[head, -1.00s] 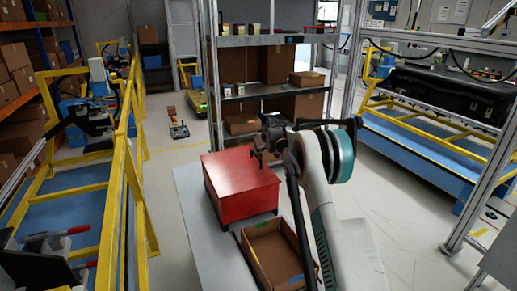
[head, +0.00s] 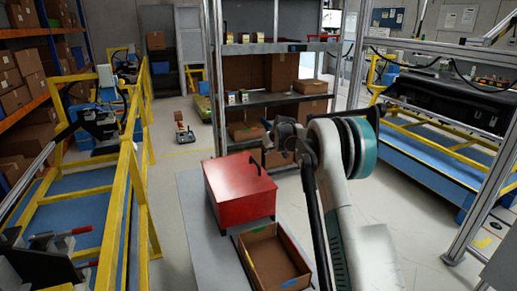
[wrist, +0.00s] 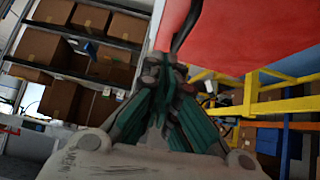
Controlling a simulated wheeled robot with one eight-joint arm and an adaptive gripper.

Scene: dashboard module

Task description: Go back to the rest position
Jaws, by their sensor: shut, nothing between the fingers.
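My gripper (head: 270,141) is shut and empty. In the head view it appears at the back edge of a red box, in front of the shelving. In the wrist view the closed fingers (wrist: 174,68) point toward the top of the picture, with nothing between them. The red box (head: 238,190) has a dark handle (head: 255,162) on top and stands on a grey table. Its red surface (wrist: 245,35) fills the upper right of the wrist view, near the fingertips. I cannot tell how wide the gap is between fingers and box.
An open brown carton (head: 270,262) stands on the grey table (head: 208,240) in front of the red box. Shelving (head: 285,46) with cartons stands behind. Yellow rails (head: 128,165) run along the left. A metal post (head: 490,170) stands at the right, with open floor beside my arm.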

